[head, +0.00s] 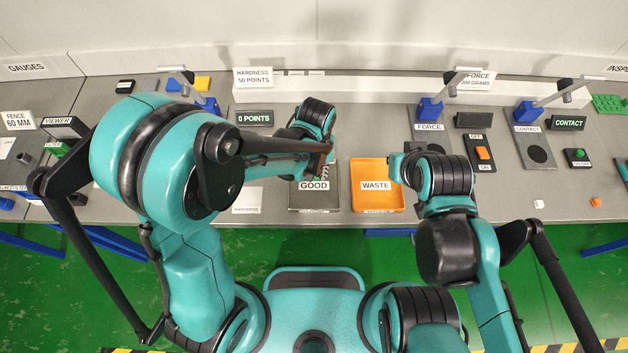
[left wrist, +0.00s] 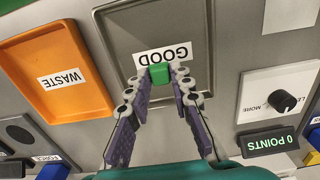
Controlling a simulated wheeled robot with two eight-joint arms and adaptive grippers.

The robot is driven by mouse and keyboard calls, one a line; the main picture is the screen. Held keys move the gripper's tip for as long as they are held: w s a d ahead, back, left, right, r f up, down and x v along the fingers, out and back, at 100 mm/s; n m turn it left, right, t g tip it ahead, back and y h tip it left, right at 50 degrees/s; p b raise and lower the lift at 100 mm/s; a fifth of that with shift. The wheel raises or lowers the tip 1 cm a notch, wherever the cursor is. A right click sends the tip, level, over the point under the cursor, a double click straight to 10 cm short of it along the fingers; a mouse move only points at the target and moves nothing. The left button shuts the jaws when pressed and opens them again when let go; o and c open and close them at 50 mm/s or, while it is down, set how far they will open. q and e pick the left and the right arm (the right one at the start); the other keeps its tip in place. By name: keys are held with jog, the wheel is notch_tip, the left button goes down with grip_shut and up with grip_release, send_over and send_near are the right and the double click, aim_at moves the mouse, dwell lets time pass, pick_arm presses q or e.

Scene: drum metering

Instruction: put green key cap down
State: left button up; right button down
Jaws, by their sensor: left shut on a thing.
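The green key cap (left wrist: 160,74) is a small green block between the fingertips of my left gripper (left wrist: 161,78) in the left wrist view. My left gripper is shut on it over the grey GOOD tray (left wrist: 127,28), near that tray's label. I cannot tell the cap's height above the tray. In the head view the GOOD tray (head: 315,208) is partly covered by my left arm. The fingers of my right gripper cannot be made out; its wrist is beside the orange WASTE tray.
The orange WASTE tray (head: 378,199) stands just right of the GOOD tray and looks empty. A dial box (left wrist: 283,93) and a 0 POINTS display (head: 255,118) are nearby.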

aim_at(314, 186)
pick_arm(q)
jog(key=shift+s+a+f, duration=0.2)
jog(key=shift+a, duration=0.05)
jog(key=shift+f, duration=0.25)
notch_tip(314, 186, down, 4)
jog(key=shift+r+b, duration=0.2)
jog(key=shift+b, duration=0.5)
jog(key=o, duration=0.8)
jog(key=shift+f, duration=0.1)
